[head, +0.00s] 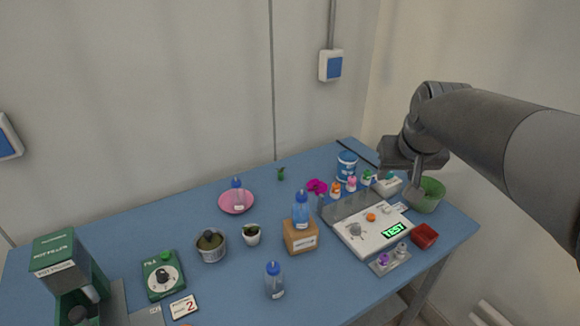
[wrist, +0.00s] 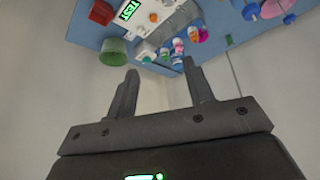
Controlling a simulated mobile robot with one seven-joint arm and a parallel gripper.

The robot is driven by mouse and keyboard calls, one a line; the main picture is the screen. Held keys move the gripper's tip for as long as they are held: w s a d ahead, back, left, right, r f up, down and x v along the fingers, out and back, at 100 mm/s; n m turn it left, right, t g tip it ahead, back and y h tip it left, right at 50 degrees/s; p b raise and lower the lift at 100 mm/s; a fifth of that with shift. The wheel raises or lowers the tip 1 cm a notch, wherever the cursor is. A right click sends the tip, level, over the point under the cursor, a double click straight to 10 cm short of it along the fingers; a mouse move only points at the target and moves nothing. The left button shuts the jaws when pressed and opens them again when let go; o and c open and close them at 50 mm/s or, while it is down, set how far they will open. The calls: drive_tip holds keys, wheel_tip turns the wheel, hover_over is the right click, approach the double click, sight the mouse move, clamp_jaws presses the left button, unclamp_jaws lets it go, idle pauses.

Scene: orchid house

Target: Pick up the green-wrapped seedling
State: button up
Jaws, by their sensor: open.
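In the head view a small seedling with a green wrap (head: 367,178) stands at the right end of a short row of small wrapped seedlings, behind the white device. A pink one (head: 351,184) and an orange one (head: 336,189) stand to its left. My gripper (head: 416,182) is above the right back part of the table, right of the row and over the green bowl. In the wrist view my gripper (wrist: 160,69) is open with nothing between its fingers.
The green bowl (head: 429,195) stands at the right back and a red container (head: 424,236) in front of it. A blue-and-white tub (head: 347,166) stands behind the row, a magenta flower (head: 317,186) left of it. The device (head: 372,236) shows TEST.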

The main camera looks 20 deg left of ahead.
drive_tip(key=w+a+f+n, duration=0.1)
drive_tip(key=w+a+f, duration=0.1)
drive_tip(key=w+a, duration=0.6)
drive_tip(key=n+y, duration=0.2)
drive_tip(key=n, duration=0.1)
hover_over(281, 172)
drive_tip(key=s+d, duration=0.4)
wheel_tip(281, 172, down, 20)
drive_tip(key=shift+g, duration=0.4)
drive_tip(key=x, duration=0.6)
drive_tip(key=shift+s+a, duration=0.2)
drive_tip(key=shift+s+a+x, duration=0.1)
drive_tip(key=shift+a+x, duration=0.1)
drive_tip(key=shift+x, duration=1.05)
drive_tip(key=shift+s+a+x, duration=0.1)
drive_tip(key=shift+a+x, duration=0.05)
drive_tip(key=shift+x, duration=1.1)
drive_tip(key=shift+c, duration=0.3)
clamp_jaws()
drive_tip(key=shift+r, duration=0.1)
